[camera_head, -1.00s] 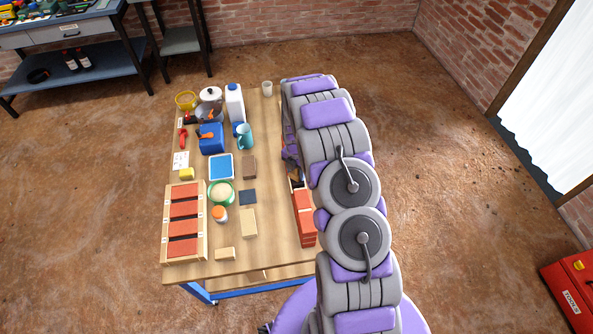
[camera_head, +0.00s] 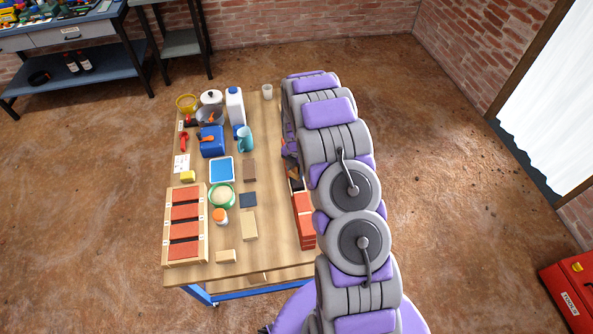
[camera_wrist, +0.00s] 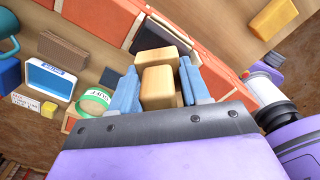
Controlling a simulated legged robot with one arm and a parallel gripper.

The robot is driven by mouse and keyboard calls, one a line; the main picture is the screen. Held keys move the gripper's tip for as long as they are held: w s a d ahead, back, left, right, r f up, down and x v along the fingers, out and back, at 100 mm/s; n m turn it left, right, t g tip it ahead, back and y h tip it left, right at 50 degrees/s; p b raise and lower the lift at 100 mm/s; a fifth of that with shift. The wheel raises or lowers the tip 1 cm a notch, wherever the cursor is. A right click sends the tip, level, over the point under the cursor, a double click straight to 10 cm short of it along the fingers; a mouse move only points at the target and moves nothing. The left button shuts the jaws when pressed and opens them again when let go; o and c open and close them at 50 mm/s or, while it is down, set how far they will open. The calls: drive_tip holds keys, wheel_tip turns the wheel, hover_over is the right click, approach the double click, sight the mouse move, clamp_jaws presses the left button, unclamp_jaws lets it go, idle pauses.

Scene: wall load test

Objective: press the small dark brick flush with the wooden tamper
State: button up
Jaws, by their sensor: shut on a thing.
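In the wrist view, my gripper (camera_wrist: 160,84) has blue fingers shut on the wooden tamper (camera_wrist: 158,92), a pale block-like piece with a wider head beyond the fingertips. A dark brick (camera_wrist: 147,36) sits in the row of orange-red bricks just past the tamper's head, partly covered by it. I cannot tell whether the tamper touches it or how far it stands out. The brick wall (camera_wrist: 207,62) runs diagonally past the fingers. In the head view, the wall (camera_head: 304,215) stands at the table's right side. My arm hides my gripper, the tamper and most of the work spot there.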

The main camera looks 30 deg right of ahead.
drive_tip(key=shift+r+p, duration=0.65)
drive_tip(key=shift+r, duration=1.4)
